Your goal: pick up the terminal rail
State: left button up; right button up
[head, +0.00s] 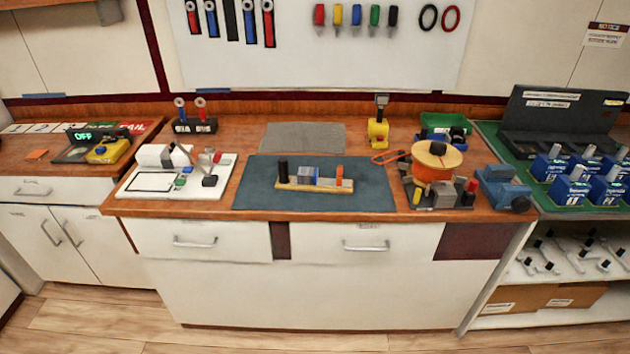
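What looks like the terminal rail (314,187) lies on a dark blue-grey mat (262,200) in the middle of the workbench in the head view. It is a pale tan strip. Neither my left gripper nor my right gripper shows.
A white board (140,182) with small parts lies left of the mat. An orange spool (431,172) stands on the right, beside a blue vise (503,187). A yellow device (378,131) stands behind. Bare mat surrounds the rail.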

aim_at(307, 179)
jog(key=i, duration=0.6)
jog(key=i+j, duration=0.15)
jog(key=i, duration=0.5)
